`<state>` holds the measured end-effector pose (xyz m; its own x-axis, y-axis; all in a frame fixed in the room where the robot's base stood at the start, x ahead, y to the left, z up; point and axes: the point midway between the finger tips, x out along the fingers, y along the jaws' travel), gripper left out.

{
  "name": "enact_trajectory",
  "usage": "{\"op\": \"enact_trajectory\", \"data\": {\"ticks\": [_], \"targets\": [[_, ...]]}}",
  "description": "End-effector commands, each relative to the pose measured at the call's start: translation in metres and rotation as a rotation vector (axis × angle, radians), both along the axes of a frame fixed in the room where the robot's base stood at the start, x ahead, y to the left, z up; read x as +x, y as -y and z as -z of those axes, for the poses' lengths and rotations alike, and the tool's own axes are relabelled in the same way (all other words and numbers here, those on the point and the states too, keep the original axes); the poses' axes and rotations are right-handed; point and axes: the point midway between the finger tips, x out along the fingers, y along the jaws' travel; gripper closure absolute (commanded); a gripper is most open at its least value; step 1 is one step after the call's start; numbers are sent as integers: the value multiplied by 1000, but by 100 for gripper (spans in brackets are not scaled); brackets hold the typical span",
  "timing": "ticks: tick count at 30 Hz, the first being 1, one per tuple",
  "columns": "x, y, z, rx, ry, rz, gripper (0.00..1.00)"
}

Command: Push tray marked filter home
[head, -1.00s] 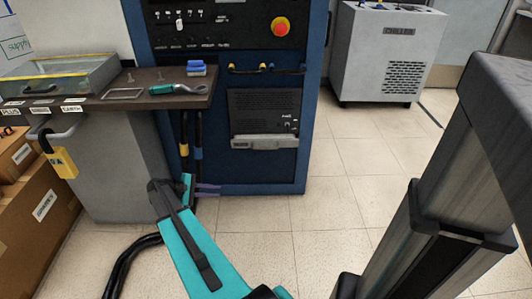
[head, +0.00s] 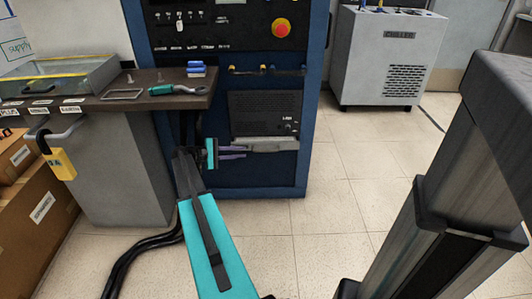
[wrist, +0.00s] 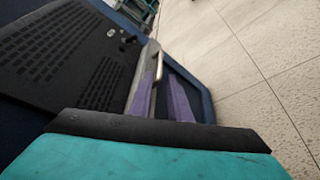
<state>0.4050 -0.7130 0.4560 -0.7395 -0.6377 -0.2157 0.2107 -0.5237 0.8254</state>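The tray (head: 270,144) is a grey drawer sticking out of the blue cabinet under a dark perforated panel. Its label is too small to read. My gripper (head: 243,153) is at the left end of the tray front, its purple fingers pointing right. The tray's grey front (wrist: 140,76) and pale handle (wrist: 154,60) lie just beyond the fingertips. I cannot tell whether a fingertip touches them.
The blue cabinet (head: 250,182) has a red knob (head: 281,27) above. A dark bench (head: 140,101) with a green-handled tool (head: 180,89) is close left of my arm. A chiller (head: 385,60) stands back right. Floor right of the cabinet is clear.

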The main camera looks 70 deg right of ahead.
Motion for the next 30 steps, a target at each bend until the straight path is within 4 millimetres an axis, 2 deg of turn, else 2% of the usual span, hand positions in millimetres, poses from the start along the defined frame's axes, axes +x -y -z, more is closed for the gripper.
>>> {"op": "enact_trajectory", "data": {"ticks": [8,30], "targets": [[-19,15,7,-1,0,2,83],[-93,79,29,-1,0,2,83]]}}
